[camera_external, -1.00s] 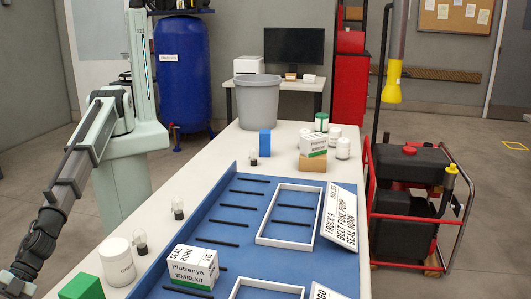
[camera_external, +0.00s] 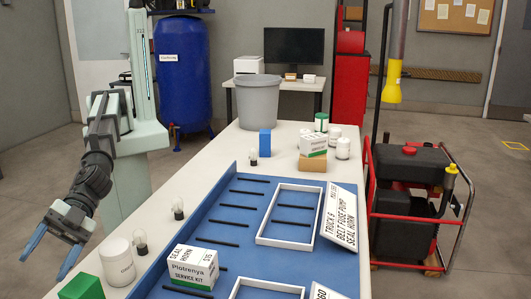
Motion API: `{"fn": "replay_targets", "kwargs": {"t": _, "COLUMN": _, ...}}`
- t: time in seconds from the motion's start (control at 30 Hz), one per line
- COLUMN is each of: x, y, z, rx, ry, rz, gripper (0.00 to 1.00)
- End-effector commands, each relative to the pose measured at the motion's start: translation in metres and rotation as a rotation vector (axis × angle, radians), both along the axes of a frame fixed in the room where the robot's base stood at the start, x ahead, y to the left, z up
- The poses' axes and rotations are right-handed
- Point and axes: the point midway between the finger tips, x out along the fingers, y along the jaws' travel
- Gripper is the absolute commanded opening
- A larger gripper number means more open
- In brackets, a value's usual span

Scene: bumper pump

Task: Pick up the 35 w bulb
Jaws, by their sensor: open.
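Three small clear bulbs with dark bases stand on the white table along the left of the blue tray. One bulb (camera_external: 140,242) is nearest, beside a white jar. A second bulb (camera_external: 178,208) is a little farther back, and a third bulb (camera_external: 253,157) is farther still, near a blue block. Wattage marks are too small to read, so I cannot tell which is the 35 w bulb. My gripper (camera_external: 42,267) is left of the table's edge, its two blue fingers spread apart and pointing down. It is empty and apart from every bulb.
A white jar (camera_external: 118,261) and a green block (camera_external: 81,287) stand between my gripper and the nearest bulb. The blue tray (camera_external: 222,229) holds dark dividers, white frames and a service kit box (camera_external: 191,267). A grey bin (camera_external: 256,101) stands at the back.

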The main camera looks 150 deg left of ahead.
Motion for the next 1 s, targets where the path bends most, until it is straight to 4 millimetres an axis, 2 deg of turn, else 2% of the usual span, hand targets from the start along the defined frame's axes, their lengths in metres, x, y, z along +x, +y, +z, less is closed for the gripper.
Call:
{"fn": "replay_targets", "kwargs": {"t": 0.03, "x": 0.0, "y": 0.028, "z": 0.002, "rx": 0.017, "ry": 0.012, "rz": 0.008, "gripper": 0.66}}
{"fn": "replay_targets", "kwargs": {"t": 0.1, "x": -0.001, "y": 0.062, "z": 0.002, "rx": 0.047, "ry": 0.032, "rz": 0.013, "gripper": 0.66}}
{"fn": "replay_targets", "kwargs": {"t": 0.27, "x": -0.009, "y": 0.139, "z": 0.001, "rx": 0.11, "ry": 0.093, "rz": 0.031, "gripper": 0.66}}
{"fn": "replay_targets", "kwargs": {"t": 0.47, "x": -0.031, "y": 0.236, "z": -0.003, "rx": 0.185, "ry": 0.191, "rz": 0.069, "gripper": 0.66}}
{"fn": "replay_targets", "kwargs": {"t": 0.77, "x": -0.09, "y": 0.379, "z": -0.01, "rx": 0.279, "ry": 0.381, "rz": 0.156, "gripper": 0.66}}
{"fn": "replay_targets", "kwargs": {"t": 1.0, "x": -0.16, "y": 0.487, "z": -0.015, "rx": 0.327, "ry": 0.564, "rz": 0.254, "gripper": 0.66}}
